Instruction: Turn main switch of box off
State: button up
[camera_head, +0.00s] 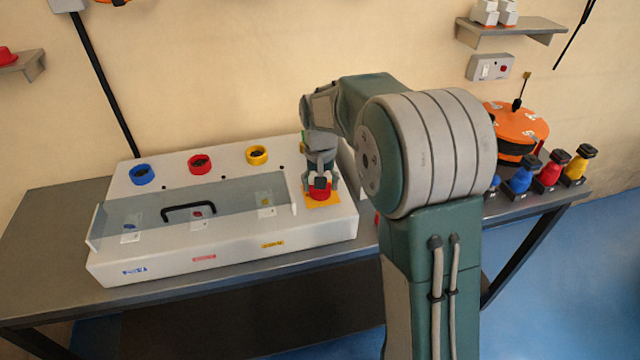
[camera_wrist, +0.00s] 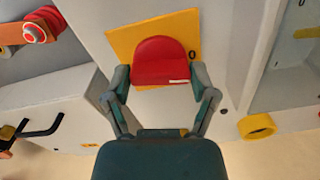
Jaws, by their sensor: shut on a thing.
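The white box (camera_head: 230,247) stands on the table. Its main switch is a red knob (camera_head: 320,190) on a yellow plate (camera_head: 322,203) at the right end of the top. In the wrist view the red knob (camera_wrist: 160,59) sits on the yellow plate (camera_wrist: 121,38), with a "0" mark partly visible at its right. My gripper (camera_head: 320,180) points down onto the knob. In the wrist view my gripper's fingers (camera_wrist: 160,82) are closed on either side of the knob. A white mark shows on the knob's edge near the fingers. Part of the knob is hidden by my gripper.
A clear cover with a black handle (camera_head: 188,211) lies over the box front. Blue (camera_head: 141,175), red (camera_head: 200,164) and yellow (camera_head: 257,155) rings sit behind it. An orange reel (camera_head: 517,130) and coloured plugs (camera_head: 551,168) stand right of my arm. The table's left end (camera_head: 50,230) is clear.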

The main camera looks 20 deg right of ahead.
jog(key=shift+w+n, duration=0.1)
jog(key=shift+n, duration=1)
jog(key=o, duration=1)
notch_tip(320, 180, up, 12)
jog(key=shift+w+a+f, duration=0.1)
